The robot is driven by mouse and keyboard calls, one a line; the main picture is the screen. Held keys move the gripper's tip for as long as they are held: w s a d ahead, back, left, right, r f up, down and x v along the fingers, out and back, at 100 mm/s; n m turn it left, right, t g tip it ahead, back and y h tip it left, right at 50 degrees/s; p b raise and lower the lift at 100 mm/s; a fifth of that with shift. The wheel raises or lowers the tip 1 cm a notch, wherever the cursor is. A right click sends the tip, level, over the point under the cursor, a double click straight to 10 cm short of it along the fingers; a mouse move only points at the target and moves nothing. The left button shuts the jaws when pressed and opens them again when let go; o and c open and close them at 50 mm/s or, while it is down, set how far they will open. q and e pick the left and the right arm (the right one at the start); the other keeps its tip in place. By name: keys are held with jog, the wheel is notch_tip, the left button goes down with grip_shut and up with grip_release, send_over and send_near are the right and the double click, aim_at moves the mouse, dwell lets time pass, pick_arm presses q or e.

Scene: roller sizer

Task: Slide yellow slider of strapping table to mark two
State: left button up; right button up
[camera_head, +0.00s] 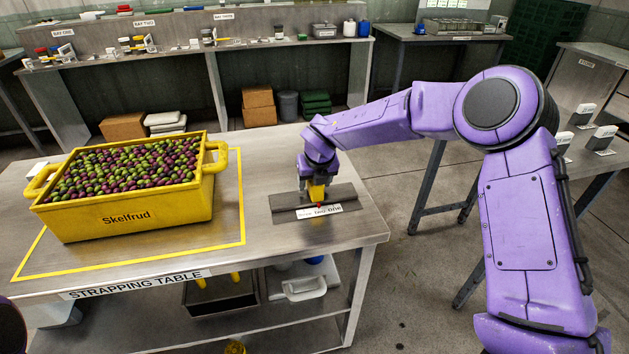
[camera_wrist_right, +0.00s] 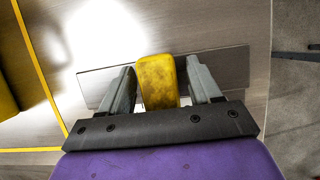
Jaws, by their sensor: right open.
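The strapping table (camera_head: 285,236) carries a dark plate (camera_head: 345,193) near its right end. The yellow slider (camera_head: 317,192) stands on this plate, with a small red tip over a white label strip (camera_head: 325,211). The strip's words are small; "one" seems to be at its right end. My right gripper (camera_head: 314,184) points down over the slider. In the right wrist view the slider (camera_wrist_right: 157,82) sits between the two open fingers (camera_wrist_right: 162,88), with a gap visible on each side. My left gripper is out of view.
A yellow crate (camera_head: 133,221) marked "Skelfrud", full of olives, stands left of the plate inside a yellow outline on the table. A lower shelf holds a dark bin (camera_head: 220,296). The tabletop between crate and plate is clear.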

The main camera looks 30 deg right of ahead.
jog(key=b+v, duration=0.1)
jog(key=v, duration=0.9)
jog(key=shift+s+r, duration=0.15)
jog(key=shift+r, duration=0.05)
